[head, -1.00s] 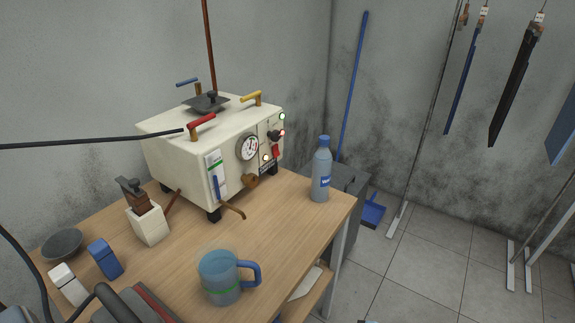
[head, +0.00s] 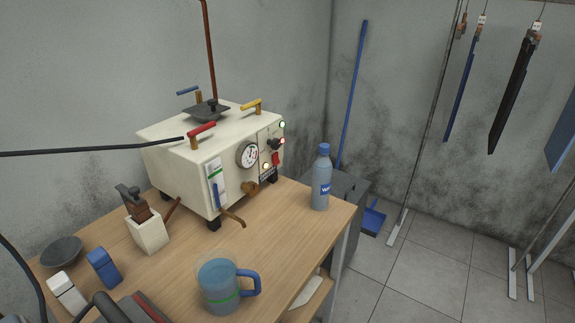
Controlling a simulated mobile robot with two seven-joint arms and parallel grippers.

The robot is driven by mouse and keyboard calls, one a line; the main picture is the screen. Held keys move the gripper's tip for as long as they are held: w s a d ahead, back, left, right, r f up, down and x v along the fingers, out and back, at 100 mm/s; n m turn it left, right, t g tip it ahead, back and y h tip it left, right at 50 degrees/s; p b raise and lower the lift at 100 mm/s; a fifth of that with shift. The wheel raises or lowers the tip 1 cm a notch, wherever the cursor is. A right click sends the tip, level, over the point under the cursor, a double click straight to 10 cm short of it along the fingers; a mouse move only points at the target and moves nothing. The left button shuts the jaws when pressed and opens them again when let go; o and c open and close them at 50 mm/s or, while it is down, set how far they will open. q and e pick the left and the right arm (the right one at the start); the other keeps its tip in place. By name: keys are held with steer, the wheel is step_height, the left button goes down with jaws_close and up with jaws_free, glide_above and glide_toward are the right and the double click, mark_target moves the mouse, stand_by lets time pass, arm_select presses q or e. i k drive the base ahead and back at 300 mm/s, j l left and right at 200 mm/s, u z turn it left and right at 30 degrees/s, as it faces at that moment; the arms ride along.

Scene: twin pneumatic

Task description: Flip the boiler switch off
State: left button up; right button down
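The boiler (head: 180,170) is a cream box on the wooden table, with a round gauge (head: 247,155) on its front. Its control panel at the right end carries a red switch (head: 276,158), a dark knob (head: 273,143) and several small lights. A green light (head: 282,125), a red light and a whitish light near the bottom appear lit. The switch is too small to tell its position. Neither of my grippers shows in the head view.
A blue-capped water bottle (head: 321,180) stands at the table's right edge. A blue-handled jug (head: 219,285) stands at the front. A white container (head: 148,232) and a grey bowl (head: 62,252) are at the left. The wooden tabletop (head: 270,225) is clear between boiler, bottle and jug.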

mark_target(276, 161)
steer(key=l+u, duration=0.1)
steer(key=u, duration=0.5)
steer(key=i+l+u, duration=0.1)
steer(key=l+u, duration=0.9)
steer(key=l, duration=1.55)
steer(key=k+l, duration=0.1)
steer(key=l, duration=0.7)
steer(key=u, duration=0.05)
